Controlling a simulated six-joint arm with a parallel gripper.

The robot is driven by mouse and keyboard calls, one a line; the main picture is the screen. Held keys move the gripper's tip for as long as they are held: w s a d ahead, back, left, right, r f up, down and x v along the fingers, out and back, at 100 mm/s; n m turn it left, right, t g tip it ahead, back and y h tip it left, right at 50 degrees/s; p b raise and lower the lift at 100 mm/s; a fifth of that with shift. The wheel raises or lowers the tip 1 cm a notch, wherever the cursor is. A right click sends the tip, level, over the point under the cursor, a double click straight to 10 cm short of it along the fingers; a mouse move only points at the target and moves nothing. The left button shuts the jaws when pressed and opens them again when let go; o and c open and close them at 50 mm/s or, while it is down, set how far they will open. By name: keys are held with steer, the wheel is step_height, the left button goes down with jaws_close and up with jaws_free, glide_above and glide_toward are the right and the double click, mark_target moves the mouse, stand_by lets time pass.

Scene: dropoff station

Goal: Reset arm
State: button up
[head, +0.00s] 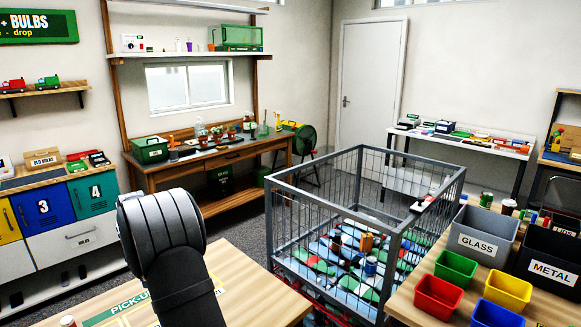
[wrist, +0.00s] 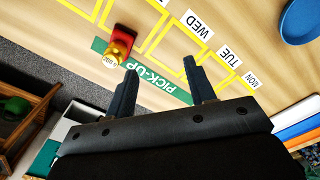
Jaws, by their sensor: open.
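My gripper (wrist: 163,82) shows in the wrist view with its two dark fingers spread apart and nothing between them. It is over the light wood table (wrist: 250,55), near the green PICK-UP strip (wrist: 150,75). In the head view my dark arm rises at lower left, in front of the table (head: 255,275); the fingers cannot be made out there. A red and amber item (wrist: 122,42) with a round, pale labelled end is on the table beyond the left finger, apart from it.
Yellow-outlined boxes with day cards such as WED (wrist: 197,25) and TUE (wrist: 229,58) mark the table. A blue round dish (wrist: 301,20) is at the upper right. A wire cage (head: 365,190) and sorting bins, including GLASS (head: 480,240), stand to the right in the head view.

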steer(key=s+a+f, duration=0.1)
steer(key=a+f, duration=0.1)
steer(key=a, duration=0.2)
steer(key=s+a+f, duration=0.2)
steer(key=a, duration=0.2)
steer(key=s+a+f, duration=0.1)
steer(key=a+f, duration=0.2)
steer(key=a, duration=0.1)
steer(key=shift+s+a+f, duration=0.1)
steer(key=shift+s+a, duration=0.1)
steer(key=shift+s, duration=0.15)
steer(key=f, duration=0.3)
steer(key=shift+s+a, duration=0.1)
steer(key=shift+a, duration=0.2)
steer(key=shift+f, duration=0.4)
